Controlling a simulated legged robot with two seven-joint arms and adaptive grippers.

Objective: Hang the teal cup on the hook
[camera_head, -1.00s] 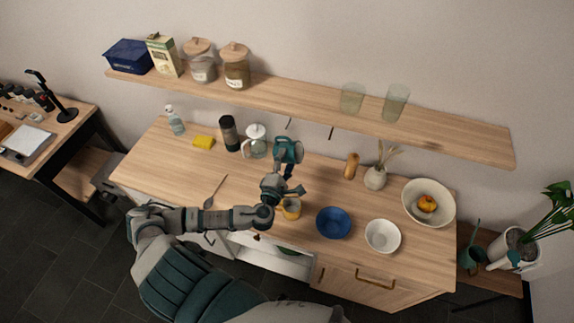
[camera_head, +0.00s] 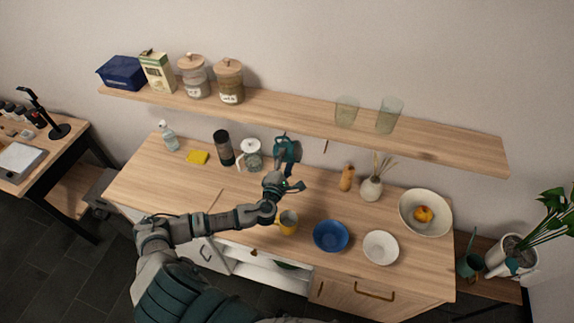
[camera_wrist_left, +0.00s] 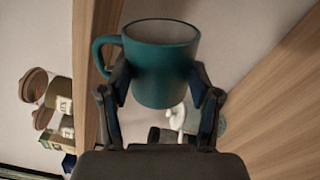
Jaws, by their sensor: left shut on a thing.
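The teal cup (camera_head: 288,152) is held up near the front edge of the shelf, above the counter's back. My left gripper (camera_head: 282,167) is shut on it. In the left wrist view the cup (camera_wrist_left: 162,68) looks upright between the two fingers (camera_wrist_left: 160,92), with its handle on the left. A dark hook (camera_head: 325,146) shows under the shelf, right of the cup and apart from it. Another hook, seen earlier farther left, is hidden now, apparently behind the cup. My right gripper is not in view.
The wooden shelf (camera_head: 300,115) overhangs the counter (camera_head: 170,185). A glass jug (camera_head: 251,155) and a dark cylinder (camera_head: 223,148) stand left of the cup. A yellow mug (camera_head: 288,222), blue bowl (camera_head: 331,236) and white bowl (camera_head: 381,247) stand in front.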

